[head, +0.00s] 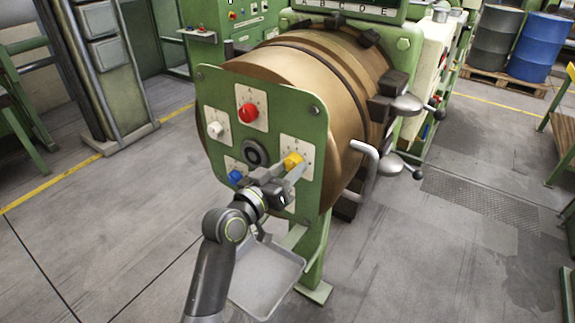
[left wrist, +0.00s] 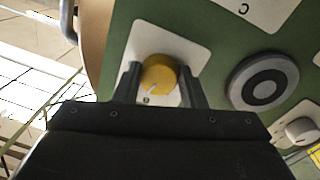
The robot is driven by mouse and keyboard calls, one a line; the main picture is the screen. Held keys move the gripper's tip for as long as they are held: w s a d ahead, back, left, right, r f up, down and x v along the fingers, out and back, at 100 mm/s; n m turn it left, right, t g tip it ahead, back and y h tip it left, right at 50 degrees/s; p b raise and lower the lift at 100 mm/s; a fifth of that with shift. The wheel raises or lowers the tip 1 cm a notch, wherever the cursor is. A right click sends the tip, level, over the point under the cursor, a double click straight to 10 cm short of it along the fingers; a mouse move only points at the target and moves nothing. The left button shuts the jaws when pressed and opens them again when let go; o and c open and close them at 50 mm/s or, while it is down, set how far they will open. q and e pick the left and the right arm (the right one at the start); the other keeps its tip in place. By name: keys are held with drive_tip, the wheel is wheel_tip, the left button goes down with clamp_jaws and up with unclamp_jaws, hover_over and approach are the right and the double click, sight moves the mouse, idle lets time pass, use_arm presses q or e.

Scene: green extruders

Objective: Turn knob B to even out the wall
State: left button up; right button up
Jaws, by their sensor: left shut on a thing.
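Knob B is a yellow round knob (head: 292,160) on a white plate at the right of the green panel (head: 226,95). In the left wrist view the yellow knob (left wrist: 160,74) has a pale pointer line and a letter B printed on its plate. My left gripper (head: 291,170) comes from the lower left, with one finger on each side of the yellow knob, shut on it. The fingers hide part of the plate. My right gripper is not in view.
The panel also carries a red knob (head: 248,112), a white knob (head: 215,129), a blue knob (head: 235,177) and a dark central ring (head: 254,152). A metal tray (head: 265,283) sits below. A bent handle (head: 368,165) juts out on the right. Floor at left is clear.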

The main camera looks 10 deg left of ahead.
use_arm(q)
drive_tip(key=shift+d+n+p, duration=0.1)
drive_tip(key=shift+n+p, duration=0.5)
drive_tip(key=shift+n, duration=1)
drive_tip(key=o, duration=1)
